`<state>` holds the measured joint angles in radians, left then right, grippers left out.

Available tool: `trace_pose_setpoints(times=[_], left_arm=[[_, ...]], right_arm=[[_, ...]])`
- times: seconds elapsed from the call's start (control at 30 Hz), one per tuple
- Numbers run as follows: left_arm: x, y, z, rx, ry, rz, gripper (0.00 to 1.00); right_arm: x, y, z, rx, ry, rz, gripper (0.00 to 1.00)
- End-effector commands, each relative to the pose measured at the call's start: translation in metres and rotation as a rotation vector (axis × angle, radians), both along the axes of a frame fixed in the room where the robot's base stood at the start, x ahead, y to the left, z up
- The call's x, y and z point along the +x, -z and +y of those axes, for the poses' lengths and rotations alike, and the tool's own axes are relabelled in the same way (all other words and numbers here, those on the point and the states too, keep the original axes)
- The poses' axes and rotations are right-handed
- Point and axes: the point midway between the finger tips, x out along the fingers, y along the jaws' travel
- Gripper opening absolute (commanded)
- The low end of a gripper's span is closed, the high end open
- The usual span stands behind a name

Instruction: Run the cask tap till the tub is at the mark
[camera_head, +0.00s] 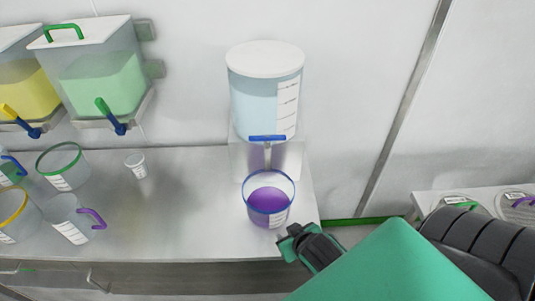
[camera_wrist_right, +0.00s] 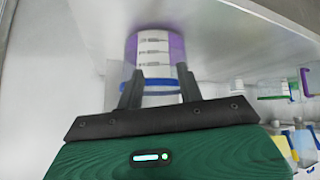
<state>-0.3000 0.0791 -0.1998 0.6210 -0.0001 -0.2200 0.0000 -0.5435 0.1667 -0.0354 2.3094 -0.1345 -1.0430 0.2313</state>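The cask (camera_head: 255,100) is a clear cylinder with a white lid, pale blue contents and a scale label. It stands on a bracket against the wall. Its tap has a blue bar handle (camera_head: 267,138). The tub (camera_head: 281,219), clear with a blue rim, stands upright on the bench below and holds purple liquid. Which mark the liquid reaches is not clear. My right gripper (camera_head: 288,241) is at the bench's front edge, just right of and in front of the tub. In the right wrist view its fingers (camera_wrist_right: 160,88) are apart, with the tub (camera_wrist_right: 150,50) beyond them. My left gripper is not in view.
Clear bins of green (camera_head: 100,85) and yellow (camera_head: 27,88) contents with lever taps hang at the left. Several handled jugs (camera_head: 66,215) and a small white cup (camera_head: 135,165) stand on the bench's left. The bench (camera_head: 185,210) is bare between them and the tub.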

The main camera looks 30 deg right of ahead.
Motion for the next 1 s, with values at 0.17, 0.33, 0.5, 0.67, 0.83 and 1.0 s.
trace_pose_setpoints(times=[0.17,0.33,0.5,0.67,0.83,1.0], left_arm=[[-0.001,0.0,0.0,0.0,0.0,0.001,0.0],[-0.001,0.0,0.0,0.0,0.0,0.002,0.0],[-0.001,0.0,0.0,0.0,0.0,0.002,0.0],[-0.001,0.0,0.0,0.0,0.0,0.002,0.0],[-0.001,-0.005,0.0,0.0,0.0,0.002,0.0],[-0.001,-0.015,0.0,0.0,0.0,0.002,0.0]], right_arm=[[0.036,-0.052,-0.032,-0.011,0.057,-0.294,0.37],[0.063,-0.097,-0.052,-0.003,0.043,-0.569,0.37],[0.076,-0.127,-0.06,0.015,-0.012,-0.754,0.37],[0.079,-0.139,-0.061,0.027,-0.043,-0.822,0.37],[0.09,-0.141,-0.062,0.029,-0.046,-0.83,0.37],[0.114,-0.143,-0.064,0.028,-0.047,-0.83,0.37]])
